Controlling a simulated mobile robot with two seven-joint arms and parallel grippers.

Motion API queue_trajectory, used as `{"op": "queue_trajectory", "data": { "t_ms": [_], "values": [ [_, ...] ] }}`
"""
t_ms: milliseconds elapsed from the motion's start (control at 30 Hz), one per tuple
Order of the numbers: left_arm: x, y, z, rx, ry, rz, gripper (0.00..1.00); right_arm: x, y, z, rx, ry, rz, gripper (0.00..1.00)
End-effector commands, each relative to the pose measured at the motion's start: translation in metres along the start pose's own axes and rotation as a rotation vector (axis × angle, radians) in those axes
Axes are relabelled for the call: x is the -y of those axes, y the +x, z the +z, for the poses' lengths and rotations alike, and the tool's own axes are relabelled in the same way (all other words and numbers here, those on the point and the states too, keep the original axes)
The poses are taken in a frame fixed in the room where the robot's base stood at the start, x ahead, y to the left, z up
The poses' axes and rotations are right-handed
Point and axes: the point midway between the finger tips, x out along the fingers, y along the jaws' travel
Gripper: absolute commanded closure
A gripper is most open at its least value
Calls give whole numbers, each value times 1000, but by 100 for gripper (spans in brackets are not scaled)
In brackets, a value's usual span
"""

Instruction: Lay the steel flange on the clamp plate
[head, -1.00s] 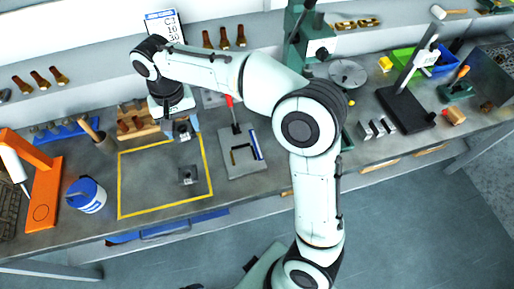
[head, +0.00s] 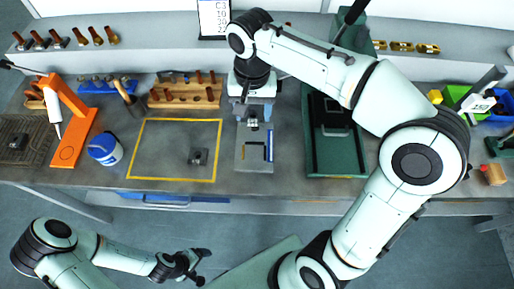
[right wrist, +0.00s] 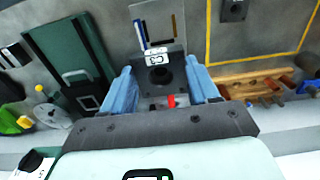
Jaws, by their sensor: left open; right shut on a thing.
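My right gripper (head: 254,110) is shut on the steel flange, a dark square plate with a round hub. In the right wrist view the flange (right wrist: 160,77) sits between the blue fingers, with a white C3 label in front of it. The clamp plate (head: 246,160) is a grey plate with a dark angle outline and a blue strip. The gripper and flange are over its back part, and I cannot tell whether they touch. The clamp's red handle (right wrist: 171,101) shows partly behind the flange. My left gripper (head: 190,268) is open and empty, low in front of the bench.
A yellow outlined area (head: 150,178) left of the clamp plate holds a small grey square part (head: 198,157). A blue-and-white tub (head: 105,149), an orange stand (head: 75,135) and a wooden rack (head: 185,95) stand nearby. A green machine base (head: 335,160) is close on the right.

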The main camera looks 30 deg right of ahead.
Motion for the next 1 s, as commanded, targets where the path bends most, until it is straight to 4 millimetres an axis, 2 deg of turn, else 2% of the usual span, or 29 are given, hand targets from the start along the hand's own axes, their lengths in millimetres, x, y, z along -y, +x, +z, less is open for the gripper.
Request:
{"op": "queue_trajectory", "data": {
  "t_ms": [33,100,400,533,767,1000],
  "values": [
    [5,7,5,7,-3,-3,15,-2,19,2,7,0,6,91],
    [7,12,9,11,-5,-4,15,-2,38,2,7,-1,6,91],
    [14,24,17,22,-8,-8,15,-1,112,2,5,-1,4,91],
    [15,25,18,23,-8,-8,15,-1,128,1,2,0,2,91],
    [16,26,18,24,-9,-8,15,-1,138,0,2,1,1,91],
    [18,31,21,27,-10,-10,15,-1,172,1,3,-1,3,91]
  ]
}}
